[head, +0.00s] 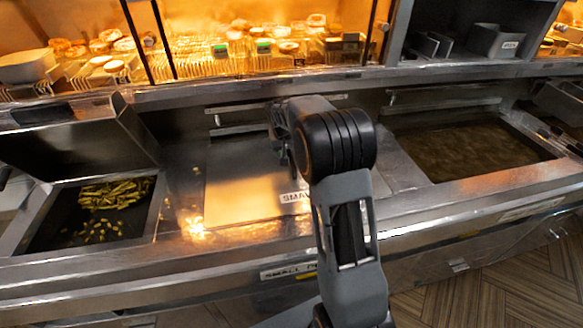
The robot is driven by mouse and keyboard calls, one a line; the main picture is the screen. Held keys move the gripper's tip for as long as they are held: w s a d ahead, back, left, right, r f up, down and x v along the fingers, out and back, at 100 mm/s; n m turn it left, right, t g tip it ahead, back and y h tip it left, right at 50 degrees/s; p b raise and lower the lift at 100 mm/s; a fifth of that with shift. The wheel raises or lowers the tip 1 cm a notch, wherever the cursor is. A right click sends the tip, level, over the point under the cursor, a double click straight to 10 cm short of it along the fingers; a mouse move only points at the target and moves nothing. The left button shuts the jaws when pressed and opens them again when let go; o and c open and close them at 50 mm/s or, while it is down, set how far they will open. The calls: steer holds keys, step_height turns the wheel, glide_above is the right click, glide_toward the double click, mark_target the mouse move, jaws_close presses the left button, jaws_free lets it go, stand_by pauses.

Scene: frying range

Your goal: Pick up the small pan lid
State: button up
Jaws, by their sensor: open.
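The small pan lid (240,185) is a flat, shiny metal plate lying in the middle of the range counter. A white label beginning "SMA" sits near its front right edge, partly covered by my arm. My arm reaches up over the right part of the lid from the front. My gripper (282,150) is open, over the lid's back right part, and mostly hidden behind my own wrist. I see nothing held in it. I cannot tell how high it is above the lid.
On the left, an open pan (75,225) holds green-yellow fried pieces, with a raised metal cover (75,145) behind it. On the right is an open vat of dark oil (465,150). A lit food display (230,55) runs along the back. The front counter rail (150,262) is clear.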

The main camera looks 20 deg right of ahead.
mark_target(291, 158)
steer(key=shift+p+x, duration=0.75)
steer(key=shift+x, duration=2.1)
steer(key=shift+s+d, duration=0.15)
steer(key=shift+c, duration=0.5)
jaws_close()
steer(key=shift+r, duration=0.15)
